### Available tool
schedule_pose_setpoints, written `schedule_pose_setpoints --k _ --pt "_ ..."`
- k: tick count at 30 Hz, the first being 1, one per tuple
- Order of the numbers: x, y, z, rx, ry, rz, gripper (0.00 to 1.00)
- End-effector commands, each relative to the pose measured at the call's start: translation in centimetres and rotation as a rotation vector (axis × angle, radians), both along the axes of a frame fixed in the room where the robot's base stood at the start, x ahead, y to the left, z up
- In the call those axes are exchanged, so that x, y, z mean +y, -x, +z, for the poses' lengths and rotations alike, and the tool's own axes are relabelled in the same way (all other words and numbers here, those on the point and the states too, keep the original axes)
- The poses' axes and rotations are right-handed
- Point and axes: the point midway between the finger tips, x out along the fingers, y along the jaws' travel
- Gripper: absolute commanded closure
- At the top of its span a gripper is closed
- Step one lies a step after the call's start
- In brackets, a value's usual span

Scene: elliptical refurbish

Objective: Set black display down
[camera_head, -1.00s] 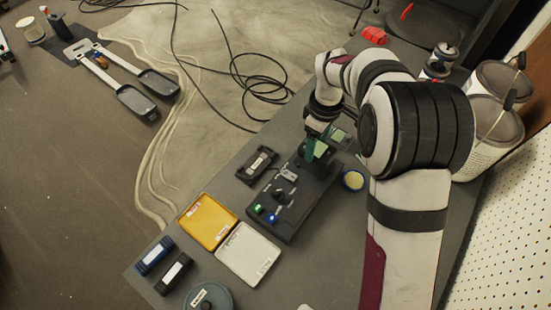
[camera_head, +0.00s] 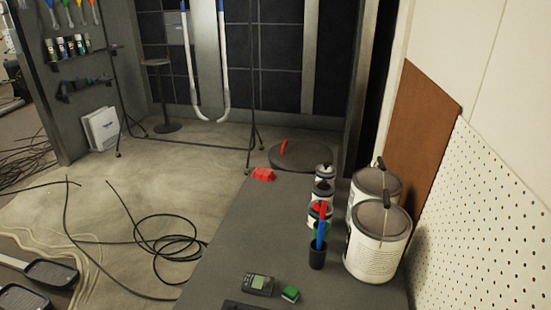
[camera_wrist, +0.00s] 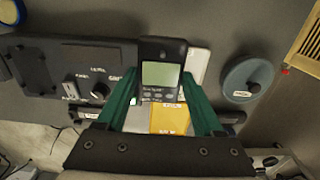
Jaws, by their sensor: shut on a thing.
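The black display (camera_wrist: 161,72), a dark box with a pale green-grey screen and small buttons, is between the green fingers of my gripper (camera_wrist: 161,80) in the wrist view. The fingers are shut on its two sides. It hangs at the right end of the black console (camera_wrist: 60,78), above the area of the yellow tray (camera_wrist: 169,120) and white tray (camera_wrist: 197,64). Its gap to the surfaces below cannot be judged. My gripper is outside the head view, which shows a similar dark device with a grey screen (camera_head: 258,284) on the bench.
A blue-grey round disc (camera_wrist: 247,80) lies right of the trays in the wrist view. In the head view, a green block (camera_head: 290,294), a black cup with tools (camera_head: 317,256) and large white buckets (camera_head: 375,240) stand on the bench. The bench's middle is clear.

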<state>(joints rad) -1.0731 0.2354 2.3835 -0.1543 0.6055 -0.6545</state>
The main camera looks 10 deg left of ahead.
Motion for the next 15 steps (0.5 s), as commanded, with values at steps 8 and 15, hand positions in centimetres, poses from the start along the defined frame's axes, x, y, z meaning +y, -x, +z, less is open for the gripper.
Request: schedule_pose_setpoints --k 8,15 --pt "4.5 4.0 -3.7 0.000 0.001 0.002 1.00" --pt "4.6 4.2 -7.6 0.001 0.002 -0.002 1.00"
